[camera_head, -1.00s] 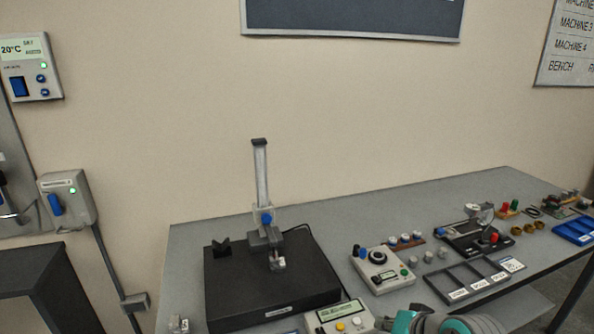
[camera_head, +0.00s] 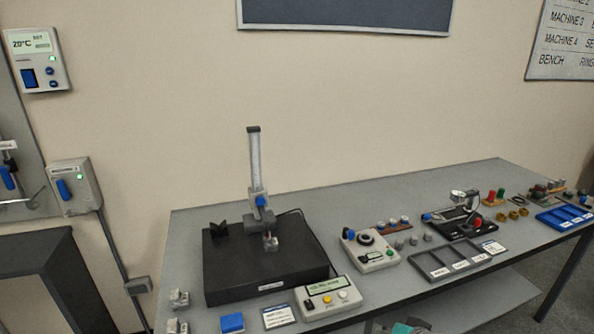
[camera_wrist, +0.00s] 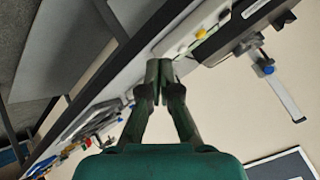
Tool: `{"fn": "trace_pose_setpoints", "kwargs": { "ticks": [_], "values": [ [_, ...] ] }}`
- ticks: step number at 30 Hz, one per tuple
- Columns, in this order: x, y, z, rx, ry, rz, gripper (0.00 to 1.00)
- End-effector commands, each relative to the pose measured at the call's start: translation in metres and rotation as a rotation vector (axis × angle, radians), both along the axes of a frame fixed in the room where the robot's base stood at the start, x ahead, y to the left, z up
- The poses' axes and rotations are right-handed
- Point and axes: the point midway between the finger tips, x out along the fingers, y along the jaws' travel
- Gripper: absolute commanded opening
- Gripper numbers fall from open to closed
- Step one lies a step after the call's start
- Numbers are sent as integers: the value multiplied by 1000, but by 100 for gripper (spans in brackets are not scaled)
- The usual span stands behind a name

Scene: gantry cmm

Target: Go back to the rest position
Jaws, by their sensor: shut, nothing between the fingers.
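My gripper (camera_wrist: 159,75) shows in the wrist view, its two green fingers drawn together at the tips with nothing between them. Behind it the bench edge runs diagonally, and the view is strongly tilted. In the head view only a small teal part of my arm shows at the bottom edge, below the front of the bench; my gripper's fingers cannot be made out there.
The grey bench (camera_head: 190,233) carries a black plate with a height stand (camera_head: 256,170), a readout box (camera_head: 328,298), a dial box (camera_head: 370,250), a labelled tray (camera_head: 440,272) and a blue tray (camera_head: 562,217). A dark cabinet (camera_head: 55,285) stands left.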

Motion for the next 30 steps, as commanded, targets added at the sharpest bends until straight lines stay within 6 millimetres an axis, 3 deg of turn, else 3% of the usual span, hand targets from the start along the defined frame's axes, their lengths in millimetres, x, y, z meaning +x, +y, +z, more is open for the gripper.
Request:
{"fn": "trace_pose_setpoints", "kwargs": {
  "ticks": [11, 21, 30],
  "values": [
    [-42, 5, -60, -29, -67, -40, 0],
    [-117, 5, -113, -118, -171, -84, 0],
    [-196, 1, -134, -227, -262, -98, 0]
  ]
}}
